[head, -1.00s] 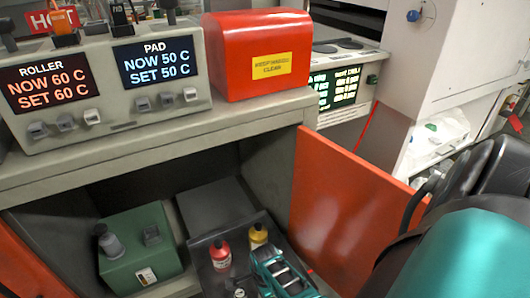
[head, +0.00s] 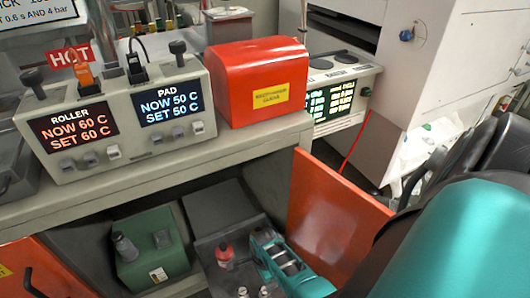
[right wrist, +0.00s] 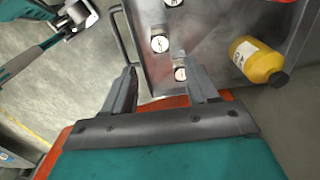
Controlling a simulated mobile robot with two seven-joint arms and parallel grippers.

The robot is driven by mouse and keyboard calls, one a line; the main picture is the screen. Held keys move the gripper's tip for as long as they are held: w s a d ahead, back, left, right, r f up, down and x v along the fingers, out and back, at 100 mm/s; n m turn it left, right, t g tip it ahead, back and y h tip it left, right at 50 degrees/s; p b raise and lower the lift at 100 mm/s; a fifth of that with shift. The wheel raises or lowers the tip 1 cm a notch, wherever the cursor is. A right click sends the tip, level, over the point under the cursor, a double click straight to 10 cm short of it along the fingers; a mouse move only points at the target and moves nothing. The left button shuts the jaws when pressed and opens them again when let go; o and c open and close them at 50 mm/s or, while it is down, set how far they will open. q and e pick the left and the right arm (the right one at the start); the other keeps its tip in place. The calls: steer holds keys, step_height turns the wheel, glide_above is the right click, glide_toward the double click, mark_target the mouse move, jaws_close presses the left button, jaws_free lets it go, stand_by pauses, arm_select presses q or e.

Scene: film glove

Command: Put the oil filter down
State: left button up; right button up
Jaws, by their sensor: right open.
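My right gripper (right wrist: 157,70) is open, with nothing clearly held between its fingers. It is over the grey tray (right wrist: 215,35); its teal housing also shows in the head view (head: 285,266). Small round white-topped things (right wrist: 160,44) stand on the tray, one (right wrist: 180,74) close by the right-hand finger. I cannot tell whether one is the oil filter. A teal and grey part (right wrist: 75,20) at the wrist view's upper left looks like my left gripper, cut by the edge; its jaws and any load are unclear.
A yellow bottle (right wrist: 257,61) is on the tray, right of my gripper. A red-topped bottle (head: 224,253) stands left of it in the head view. A green box (head: 150,250) is farther left, under the counter (head: 150,180). An orange panel (head: 330,215) stands at the right.

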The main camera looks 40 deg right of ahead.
step_height(320, 180, up, 7)
steer(key=w+d+n+t+h, duration=0.15)
steer(key=n+t, duration=0.35)
steer(key=n, duration=0.5)
steer(key=s+a+r+n+t+y, duration=0.2)
steer(key=a+r+n+t+y, duration=0.2)
steer(key=a+r+n, duration=1)
steer(key=shift+a+r+t, duration=0.45)
steer(key=shift+r+t, duration=0.05)
steer(key=shift+t, duration=0.4)
steer(key=shift+s, duration=0.1)
